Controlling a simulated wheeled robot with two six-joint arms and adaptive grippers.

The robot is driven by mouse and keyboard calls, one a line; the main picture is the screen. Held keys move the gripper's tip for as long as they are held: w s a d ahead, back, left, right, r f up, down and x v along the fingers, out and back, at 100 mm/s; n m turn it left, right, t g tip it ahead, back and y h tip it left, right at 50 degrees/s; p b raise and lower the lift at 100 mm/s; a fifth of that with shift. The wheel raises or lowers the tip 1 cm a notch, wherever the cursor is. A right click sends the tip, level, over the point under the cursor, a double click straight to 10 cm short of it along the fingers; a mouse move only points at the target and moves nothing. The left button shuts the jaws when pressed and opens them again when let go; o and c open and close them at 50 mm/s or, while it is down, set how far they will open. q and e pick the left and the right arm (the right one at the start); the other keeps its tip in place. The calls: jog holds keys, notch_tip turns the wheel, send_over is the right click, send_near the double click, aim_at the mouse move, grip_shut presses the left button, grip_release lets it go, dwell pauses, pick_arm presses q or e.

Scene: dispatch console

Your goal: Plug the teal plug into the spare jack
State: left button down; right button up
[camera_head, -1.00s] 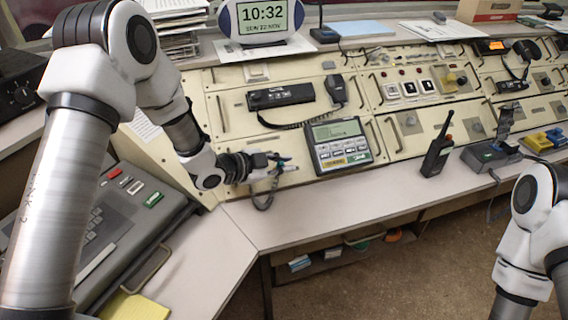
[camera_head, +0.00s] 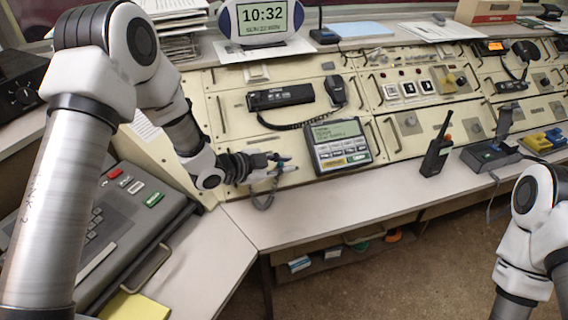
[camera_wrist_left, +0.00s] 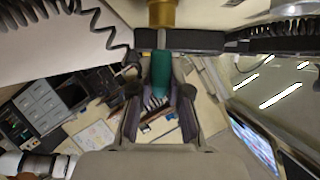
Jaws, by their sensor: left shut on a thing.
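My left gripper (camera_head: 282,164) is at the sloped console face, left of the grey keypad unit. The left wrist view shows its two fingers (camera_wrist_left: 160,115) shut around the teal plug (camera_wrist_left: 161,72). The plug points toward the console, in line with a brass-coloured cylinder (camera_wrist_left: 162,12); I cannot tell whether that cylinder is the spare jack or part of the plug. In the head view the plug is mostly hidden by the fingers, and I cannot make out the jack. My right gripper is out of view.
The keypad unit (camera_head: 338,145) stands close to the right of my left gripper. A black handset (camera_head: 335,90) with a coiled cord is above. A walkie-talkie (camera_head: 437,155) stands farther right. The pale desk ledge (camera_head: 310,212) below is mostly clear.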

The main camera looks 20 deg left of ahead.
pick_arm(q)
jog(key=shift+s+a+f, duration=0.15)
jog(key=shift+f, duration=0.55)
jog(key=c, duration=1.5)
grip_release()
jog(key=shift+w+a+f, duration=0.35)
jog(key=shift+w+f, duration=0.2)
jog(key=o, duration=0.5)
jog(key=shift+d+r, duration=0.1)
jog(key=shift+r, duration=0.05)
jog(key=shift+c, duration=0.2)
jog(key=shift+r, duration=0.1)
jog(key=shift+r, duration=0.15)
jog(key=v, duration=0.7)
